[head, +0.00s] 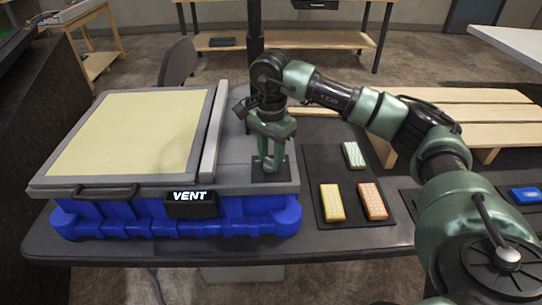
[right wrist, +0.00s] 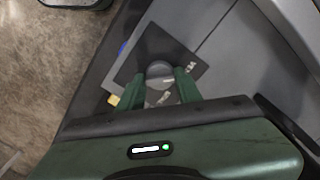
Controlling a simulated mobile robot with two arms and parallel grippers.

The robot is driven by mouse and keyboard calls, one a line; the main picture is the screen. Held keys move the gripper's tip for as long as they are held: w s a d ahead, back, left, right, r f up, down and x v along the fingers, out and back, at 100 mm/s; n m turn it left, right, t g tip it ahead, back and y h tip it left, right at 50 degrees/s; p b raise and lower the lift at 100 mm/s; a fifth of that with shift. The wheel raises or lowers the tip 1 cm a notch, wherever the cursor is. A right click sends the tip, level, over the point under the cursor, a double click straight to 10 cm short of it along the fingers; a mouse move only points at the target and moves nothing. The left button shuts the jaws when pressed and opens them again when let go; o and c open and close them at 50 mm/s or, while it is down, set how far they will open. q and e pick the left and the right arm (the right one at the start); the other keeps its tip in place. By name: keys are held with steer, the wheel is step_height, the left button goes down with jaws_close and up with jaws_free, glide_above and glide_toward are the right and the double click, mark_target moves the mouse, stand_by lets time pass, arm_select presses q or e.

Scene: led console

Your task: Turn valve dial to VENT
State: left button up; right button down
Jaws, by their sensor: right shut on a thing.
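The console (head: 232,176) has a grey top, a pale yellow panel and a blue base. A small black display (head: 191,205) on its front edge reads VENT in white. The valve dial (right wrist: 159,69) is a grey round knob on a dark square plate (right wrist: 140,62) with small light marks that I cannot read. My right gripper (head: 269,160) points down over the plate at the console's right side. It is shut on the dial, with one green finger on each side in the right wrist view (right wrist: 160,84). The fingers mostly hide the dial in the head view. My left gripper is not in view.
Right of the console, a dark mat (head: 348,213) holds a green, a yellow and an orange block. A slatted wooden stand (head: 470,112) is behind them. A blue object (head: 525,195) lies at the far right. A handle (head: 105,192) sits on the console's front.

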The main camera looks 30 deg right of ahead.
mark_target(270, 160)
steer(key=c, duration=1)
jaws_free()
steer(key=shift+o, duration=0.2)
step_height(270, 160, up, 8)
steer(key=shift+b, duration=0.65)
